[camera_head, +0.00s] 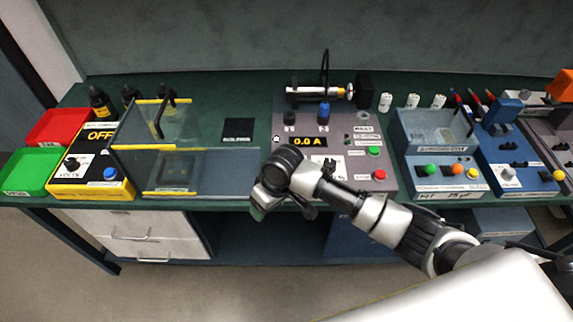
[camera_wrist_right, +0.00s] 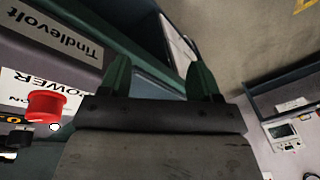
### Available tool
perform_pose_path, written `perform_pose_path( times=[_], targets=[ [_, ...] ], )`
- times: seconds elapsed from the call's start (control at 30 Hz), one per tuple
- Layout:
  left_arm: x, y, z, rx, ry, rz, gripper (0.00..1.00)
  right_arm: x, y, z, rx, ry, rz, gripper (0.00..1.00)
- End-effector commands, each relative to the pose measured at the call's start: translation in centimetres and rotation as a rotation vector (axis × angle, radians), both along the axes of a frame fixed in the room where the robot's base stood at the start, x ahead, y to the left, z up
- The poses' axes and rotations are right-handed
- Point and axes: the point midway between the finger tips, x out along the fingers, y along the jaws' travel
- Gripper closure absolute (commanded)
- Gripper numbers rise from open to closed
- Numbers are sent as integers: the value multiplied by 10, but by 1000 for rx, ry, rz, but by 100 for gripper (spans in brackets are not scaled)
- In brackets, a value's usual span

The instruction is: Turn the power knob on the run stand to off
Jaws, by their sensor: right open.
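The run stand (camera_head: 340,180) is a grey sloped box with a 0.0 A display, a green button (camera_head: 373,151) and a red button (camera_head: 379,174). My right arm covers part of its front left. My right gripper (camera_wrist_right: 160,78) is open and empty, beside the stand's front and apart from the controls. It also shows in the head view (camera_head: 262,208). My left gripper is not in view.
Left are a clear yellow-edged guard (camera_head: 160,130), a yellow-black box reading OFF (camera_head: 95,170), and red (camera_head: 60,128) and green (camera_head: 30,170) bins. Right are a grey tray unit (camera_head: 440,150) and a blue stand (camera_head: 520,170). Open floor lies before the bench.

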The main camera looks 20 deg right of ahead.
Motion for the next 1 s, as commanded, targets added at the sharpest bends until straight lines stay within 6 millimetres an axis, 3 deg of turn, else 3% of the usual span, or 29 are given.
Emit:
perform_pose_path(
  times=[0.17, 0.4, 0.6, 0.77, 1.0],
  targets=[
    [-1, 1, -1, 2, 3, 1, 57, 31, -15, 25, -64, 22, -8, 37],
    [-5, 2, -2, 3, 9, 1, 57, 87, -64, 81, -187, 68, -114, 37],
    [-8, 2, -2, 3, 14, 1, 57, 109, -91, 112, -232, 90, -191, 37],
    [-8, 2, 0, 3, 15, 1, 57, 111, -95, 109, -237, 96, -204, 37],
    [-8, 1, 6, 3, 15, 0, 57, 111, -94, 68, -236, 96, -203, 37]
  ],
)
